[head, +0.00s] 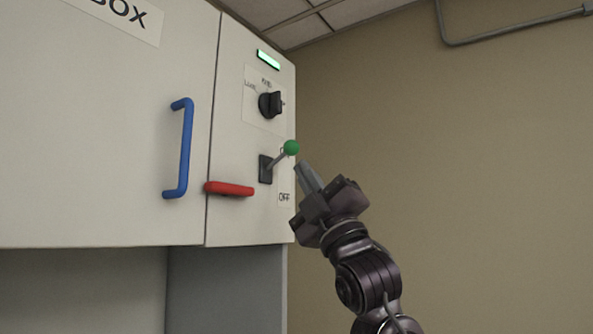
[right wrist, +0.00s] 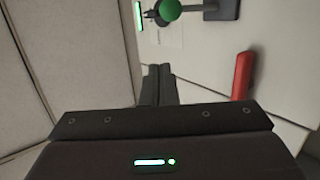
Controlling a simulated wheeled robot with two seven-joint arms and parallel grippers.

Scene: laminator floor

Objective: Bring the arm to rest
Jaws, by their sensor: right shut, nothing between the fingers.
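My right gripper (head: 305,172) is shut and empty in the head view, raised just right of the cabinet's control panel. Its fingertips are below and to the right of the green-knobbed lever (head: 291,148) and look apart from it. In the right wrist view the closed fingers (right wrist: 158,72) point toward the panel, with the green knob (right wrist: 171,8) beyond them. The lever sticks out from its dark plate toward the upper right, above an "OFF" label. My left gripper is not in view.
The cabinet (head: 90,130) fills the left, with a blue door handle (head: 184,148), a red handle (head: 230,188), a black rotary knob (head: 270,105) and a lit green indicator (head: 268,59). The red handle also shows in the right wrist view (right wrist: 242,76). Open room lies right, before the tan wall (head: 470,150).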

